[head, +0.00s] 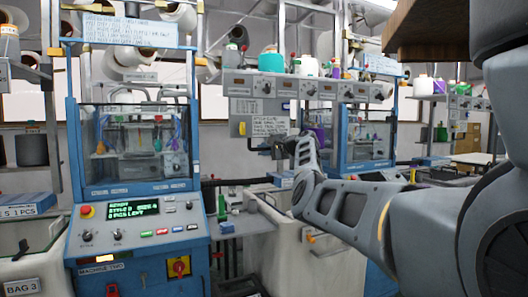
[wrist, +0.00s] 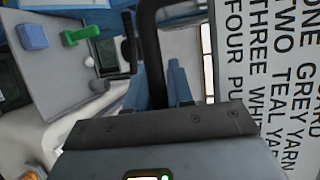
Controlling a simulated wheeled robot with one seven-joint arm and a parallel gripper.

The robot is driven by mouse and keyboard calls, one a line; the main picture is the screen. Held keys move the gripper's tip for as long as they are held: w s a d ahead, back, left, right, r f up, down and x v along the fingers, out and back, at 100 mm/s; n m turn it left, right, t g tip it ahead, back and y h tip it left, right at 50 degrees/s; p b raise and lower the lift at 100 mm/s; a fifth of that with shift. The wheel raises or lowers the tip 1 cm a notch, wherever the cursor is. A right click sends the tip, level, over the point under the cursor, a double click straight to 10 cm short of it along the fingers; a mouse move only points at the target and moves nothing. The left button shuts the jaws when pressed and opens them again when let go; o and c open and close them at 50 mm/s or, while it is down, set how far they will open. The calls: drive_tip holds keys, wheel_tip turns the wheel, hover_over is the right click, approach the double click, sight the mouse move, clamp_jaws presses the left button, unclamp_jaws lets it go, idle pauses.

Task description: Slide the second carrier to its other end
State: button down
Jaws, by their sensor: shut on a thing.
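Behind the front window of machine two (head: 130,158) several small coloured parts stand in a row. I cannot tell which is the second carrier. My gripper (head: 273,149) is to the right of this machine, below the hanging notice. In the wrist view my gripper (wrist: 170,92) has its blue fingers around a thick black bar (wrist: 151,45), which bends at its top. The contact is partly hidden by my gripper's body.
A second blue machine (head: 365,140) stands behind my arm. A grey side shelf (head: 235,222) holds a green item (wrist: 80,35) and a blue block (wrist: 32,35). A notice (wrist: 262,75) hangs close to my gripper. A white bin (head: 285,250) stands below.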

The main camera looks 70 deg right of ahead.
drive_tip(key=c, duration=1.1)
unclamp_jaws()
drive_tip(key=shift+r, duration=0.5)
drive_tip(key=shift+f, duration=0.1)
drive_tip(key=shift+f, duration=0.15)
drive_tip(key=b+v, duration=0.1)
drive_tip(key=v, duration=0.6)
drive_tip(key=shift+s+b, duration=0.35)
drive_tip(key=shift+a, duration=0.15)
